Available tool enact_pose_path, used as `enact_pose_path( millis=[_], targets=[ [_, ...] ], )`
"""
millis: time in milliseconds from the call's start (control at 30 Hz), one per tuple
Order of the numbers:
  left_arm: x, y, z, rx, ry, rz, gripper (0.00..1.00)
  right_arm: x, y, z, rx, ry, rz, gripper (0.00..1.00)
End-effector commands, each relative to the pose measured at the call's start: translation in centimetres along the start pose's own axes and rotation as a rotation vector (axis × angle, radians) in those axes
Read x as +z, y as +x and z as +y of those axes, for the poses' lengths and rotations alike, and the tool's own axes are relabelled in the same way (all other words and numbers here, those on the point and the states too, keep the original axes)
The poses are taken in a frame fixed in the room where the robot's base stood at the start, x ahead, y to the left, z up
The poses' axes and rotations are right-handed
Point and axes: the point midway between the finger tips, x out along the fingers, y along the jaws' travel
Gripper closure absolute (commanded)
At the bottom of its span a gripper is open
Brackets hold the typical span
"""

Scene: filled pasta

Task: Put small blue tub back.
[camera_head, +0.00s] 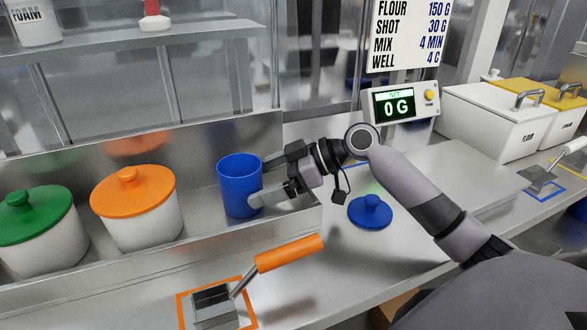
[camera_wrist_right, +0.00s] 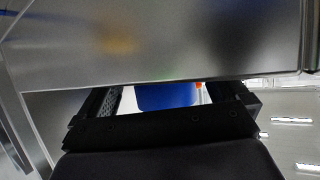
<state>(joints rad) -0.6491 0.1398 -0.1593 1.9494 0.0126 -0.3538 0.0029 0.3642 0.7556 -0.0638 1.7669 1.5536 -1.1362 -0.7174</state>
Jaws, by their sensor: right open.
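The small blue tub (camera_head: 238,188) stands upright and lidless at the right end of a steel ledge (camera_head: 200,222), right of the orange-lidded tub. My right gripper (camera_head: 262,181) comes in from the right and is open. Its fingers lie at the tub's right side, one towards the back and one towards the front; I cannot tell whether they touch it. In the right wrist view the blue tub (camera_wrist_right: 168,96) shows between the fingers. A blue lid (camera_head: 370,212) lies on the counter right of the ledge. My left gripper is not in view.
An orange-lidded tub (camera_head: 140,222) and a green-lidded tub (camera_head: 40,240) stand left on the ledge. An orange-handled scoop (camera_head: 284,254) rests on an orange-outlined square in front. A scale display (camera_head: 400,104) reads 0 G. White bins (camera_head: 495,122) stand at the right.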

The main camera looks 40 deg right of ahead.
Motion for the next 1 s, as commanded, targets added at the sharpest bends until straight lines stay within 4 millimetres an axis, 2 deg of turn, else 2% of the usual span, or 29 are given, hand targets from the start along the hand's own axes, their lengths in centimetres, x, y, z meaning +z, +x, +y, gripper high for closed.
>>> enact_pose_path(
  millis=[200,433,667,1000],
  targets=[
    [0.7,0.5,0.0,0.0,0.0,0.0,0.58,0.2,-4.8,0.0,0.003,-0.001,-0.004,0.0],
    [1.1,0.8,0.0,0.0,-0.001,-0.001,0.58,0.1,-8.3,0.0,0.001,-0.001,-0.001,0.0],
    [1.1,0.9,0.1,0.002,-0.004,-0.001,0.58,0.0,-9.8,-0.1,-0.001,-0.002,0.0,0.0],
    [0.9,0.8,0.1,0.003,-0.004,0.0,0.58,0.0,-9.9,0.0,-0.001,-0.002,0.0,0.0]
  ],
)
